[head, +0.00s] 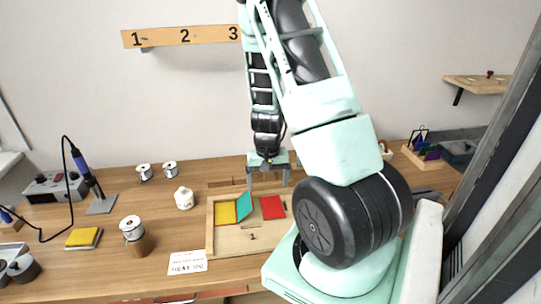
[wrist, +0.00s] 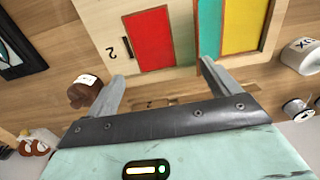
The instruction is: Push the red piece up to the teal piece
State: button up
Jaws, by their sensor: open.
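The red piece (head: 272,207) lies flat on a light wooden board (head: 228,243), to the right of the teal piece (head: 245,206), with a strip of bare wood between them. The teal piece sits against the yellow piece (head: 225,213). In the wrist view, the red piece (wrist: 149,40), teal piece (wrist: 209,28) and yellow piece (wrist: 243,25) lie beyond my fingers. My gripper (head: 268,182) is open and empty at the board's far edge, behind the red piece. Its spread fingers also show in the wrist view (wrist: 162,70). Whether they touch the board is unclear.
A white jar (head: 184,198) and two spools (head: 157,171) stand left of the board. A larger spool on a brown base (head: 135,238) and a printed card (head: 187,262) are nearer. A soldering station (head: 55,188) is far left. The board's front part is clear.

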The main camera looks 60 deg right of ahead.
notch_tip(320, 180, up, 11)
send_over(274, 211)
jog(key=w+d, duration=0.2)
jog(key=w, duration=0.1)
jog(key=shift+s+d+f+p, duration=0.15)
jog(key=shift+s+f+p, duration=0.05)
jog(key=shift+p, duration=0.15)
jog(key=s+a+p, duration=0.1)
jog(key=p, duration=0.1)
jog(key=s+a+p, duration=0.1)
jog(key=p, duration=0.2)
jog(key=shift+s+a+p, duration=0.1)
jog(key=shift+a+p, duration=0.15)
jog(key=shift+p, duration=0.1)
jog(key=shift+f, duration=0.15)
notch_tip(274, 211, down, 17)
jog(key=shift+f+p, duration=0.1)
jog(key=shift+p, duration=1.1)
jog(key=shift+s+f, duration=0.1)
jog(key=shift+s, duration=0.05)
jog(key=c, duration=1.1)
